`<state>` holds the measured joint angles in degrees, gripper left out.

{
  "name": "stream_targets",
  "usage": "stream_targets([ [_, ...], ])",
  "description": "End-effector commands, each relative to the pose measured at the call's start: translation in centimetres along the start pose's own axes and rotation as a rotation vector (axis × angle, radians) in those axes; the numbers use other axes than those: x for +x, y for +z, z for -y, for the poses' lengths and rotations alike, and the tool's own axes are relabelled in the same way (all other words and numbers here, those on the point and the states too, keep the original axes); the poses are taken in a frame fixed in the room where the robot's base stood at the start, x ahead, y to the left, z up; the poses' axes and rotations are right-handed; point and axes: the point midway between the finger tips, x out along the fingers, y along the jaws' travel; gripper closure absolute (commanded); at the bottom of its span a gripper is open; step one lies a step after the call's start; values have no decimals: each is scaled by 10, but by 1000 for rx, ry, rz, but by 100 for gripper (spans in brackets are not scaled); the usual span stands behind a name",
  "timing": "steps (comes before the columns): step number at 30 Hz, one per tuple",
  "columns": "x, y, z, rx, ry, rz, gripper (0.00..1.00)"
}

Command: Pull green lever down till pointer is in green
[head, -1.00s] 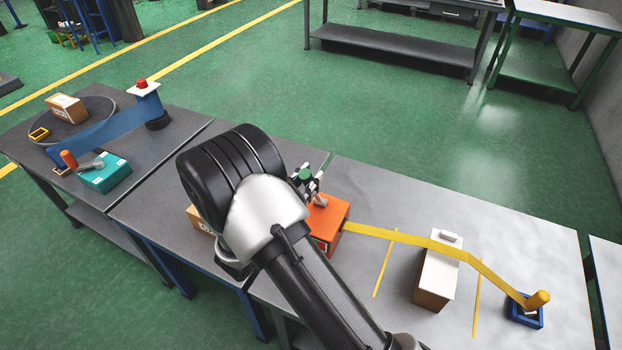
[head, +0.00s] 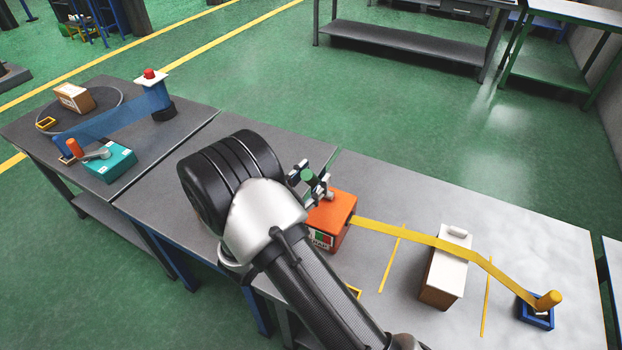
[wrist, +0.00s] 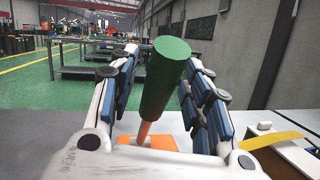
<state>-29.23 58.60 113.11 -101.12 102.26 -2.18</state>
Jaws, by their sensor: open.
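The green lever (wrist: 168,78) has a dark green grip on a thin orange-brown rod. It rises from an orange box (head: 335,213), which also shows low in the wrist view (wrist: 158,143). My gripper (wrist: 160,52) is open, with one padded finger on each side of the green grip. I cannot tell whether either finger touches it. In the head view my gripper (head: 310,182) is at the green grip, just left of the box top. A dial panel with red and green areas (head: 321,238) is on the box's front, partly hidden by my arm; its pointer is too small to read.
A yellow strap (head: 405,235) runs from the box over a white-topped block (head: 446,265) to a blue holder with a yellow post (head: 540,308). On the left table are a teal box with an orange-handled lever (head: 110,160) and a small carton (head: 74,97).

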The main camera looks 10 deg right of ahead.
Motion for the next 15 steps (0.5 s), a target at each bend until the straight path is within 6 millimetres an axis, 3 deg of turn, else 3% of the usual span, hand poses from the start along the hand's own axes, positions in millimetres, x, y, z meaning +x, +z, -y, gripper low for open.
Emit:
stream_targets([
  [8, -4, 0, -1, 1, 2, 0, 55],
  [15, -46, 0, -2, 0, 7, 0, 55],
])
